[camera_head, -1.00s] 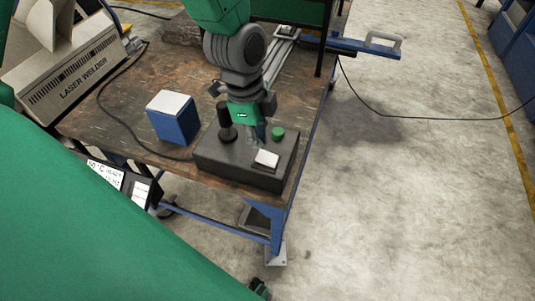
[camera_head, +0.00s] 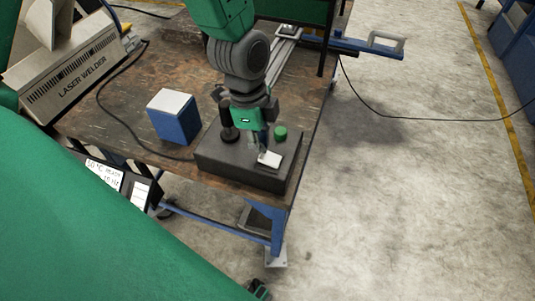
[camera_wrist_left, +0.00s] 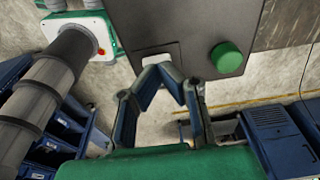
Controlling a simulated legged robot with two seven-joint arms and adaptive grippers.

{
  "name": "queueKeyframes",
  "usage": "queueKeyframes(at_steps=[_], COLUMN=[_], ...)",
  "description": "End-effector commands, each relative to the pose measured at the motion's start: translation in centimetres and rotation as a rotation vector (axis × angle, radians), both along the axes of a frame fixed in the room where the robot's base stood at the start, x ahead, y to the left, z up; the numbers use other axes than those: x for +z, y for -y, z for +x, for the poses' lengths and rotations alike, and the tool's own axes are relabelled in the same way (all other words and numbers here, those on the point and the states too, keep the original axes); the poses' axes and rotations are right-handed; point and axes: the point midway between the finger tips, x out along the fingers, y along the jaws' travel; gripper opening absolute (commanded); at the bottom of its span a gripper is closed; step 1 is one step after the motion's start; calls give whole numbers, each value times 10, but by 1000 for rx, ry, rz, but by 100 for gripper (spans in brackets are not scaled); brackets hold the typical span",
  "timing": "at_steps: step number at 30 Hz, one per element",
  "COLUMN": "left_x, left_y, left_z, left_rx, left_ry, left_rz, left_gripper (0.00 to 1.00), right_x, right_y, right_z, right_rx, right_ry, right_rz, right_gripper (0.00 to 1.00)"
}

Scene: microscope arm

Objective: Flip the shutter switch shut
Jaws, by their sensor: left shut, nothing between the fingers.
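The dark grey control box (camera_head: 225,160) sits at the table's near corner. On its top are a white plate-like switch (camera_head: 271,159), a green round button (camera_head: 280,133) and a black knobbed lever (camera_head: 228,132). My left gripper (camera_head: 262,152) is shut and empty, pointing down at the far edge of the white switch and hiding part of it. In the left wrist view my left gripper's fingertips (camera_wrist_left: 162,66) meet at the edge of the white switch (camera_wrist_left: 156,60); I cannot tell whether they touch it. The green button (camera_wrist_left: 226,57) is to their right. My right gripper is not in view.
A blue box with a white top (camera_head: 173,117) stands left of the control box. A laser welder (camera_head: 75,75) stands at the back left, with a black cable (camera_head: 103,98) across the wooden table (camera_head: 135,115). Open floor (camera_head: 400,200) lies to the right.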

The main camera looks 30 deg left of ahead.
Motion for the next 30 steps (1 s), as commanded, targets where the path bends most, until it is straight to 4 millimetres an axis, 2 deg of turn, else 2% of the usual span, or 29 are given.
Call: queueKeyframes(at_steps=[7, 20, 30], left_x=[-3, -11, -15], left_y=[4, -2, 3], left_z=[0, 0, 0], left_rx=[-2, 0, -2], left_ry=[1, 2, 2], left_rz=[5, -3, 3], left_gripper=[0, 0, 0], right_x=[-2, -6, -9], right_y=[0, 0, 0], right_z=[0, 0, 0], right_rx=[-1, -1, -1], right_ry=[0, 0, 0], right_rz=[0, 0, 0], right_gripper=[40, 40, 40])
